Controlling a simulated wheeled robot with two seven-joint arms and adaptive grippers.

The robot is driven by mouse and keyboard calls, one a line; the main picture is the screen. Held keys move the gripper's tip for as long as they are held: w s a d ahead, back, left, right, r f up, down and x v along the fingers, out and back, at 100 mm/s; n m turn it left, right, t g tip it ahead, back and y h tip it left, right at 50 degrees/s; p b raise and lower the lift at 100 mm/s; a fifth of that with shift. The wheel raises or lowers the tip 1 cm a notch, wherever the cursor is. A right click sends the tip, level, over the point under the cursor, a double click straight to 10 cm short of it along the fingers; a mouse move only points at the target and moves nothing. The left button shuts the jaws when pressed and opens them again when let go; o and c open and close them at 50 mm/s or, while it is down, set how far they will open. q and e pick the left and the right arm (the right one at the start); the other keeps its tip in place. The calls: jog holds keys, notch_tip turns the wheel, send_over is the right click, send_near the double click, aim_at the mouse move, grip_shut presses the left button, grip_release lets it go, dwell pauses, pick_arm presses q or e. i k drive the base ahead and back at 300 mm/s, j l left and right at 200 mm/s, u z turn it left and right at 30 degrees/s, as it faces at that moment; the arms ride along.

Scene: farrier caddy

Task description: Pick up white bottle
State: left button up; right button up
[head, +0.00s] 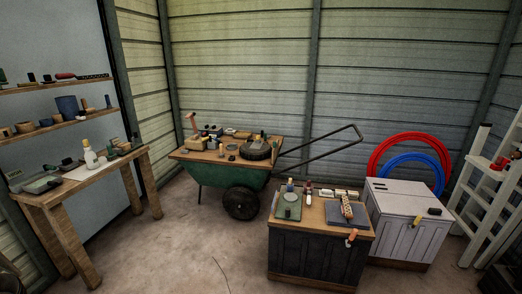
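A white bottle (90,157) with a yellowish top stands upright on the wooden workbench (75,183) at the left. Small dark items lie close to it on both sides. Neither of my grippers shows in the head view, so nothing is seen touching the bottle.
Shelves (60,125) with small items hang above the workbench. A green wheelbarrow (222,174) stands at the back middle. A dark cabinet (315,252) and a white cabinet (408,226) stand at the right, near a white ladder (478,205). The concrete floor (185,240) between is clear.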

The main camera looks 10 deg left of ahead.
aim_at(91, 159)
jog(key=i+u, duration=0.3)
jog(key=i+l+u, duration=0.1)
jog(key=i+u, duration=0.15)
jog(key=i, duration=0.25)
jog(key=i+j+u, duration=0.1)
jog(key=i+u, duration=0.65)
jog(key=u, duration=0.15)
jog(key=i+u, duration=0.3)
jog(key=i, duration=0.15)
jog(key=i+u, duration=0.3)
jog(key=i, duration=0.2)
jog(key=i+j+z, duration=0.1)
jog(key=i, duration=0.45)
jog(key=i+j+z, duration=0.1)
jog(key=i+j, duration=0.2)
jog(key=i, duration=0.2)
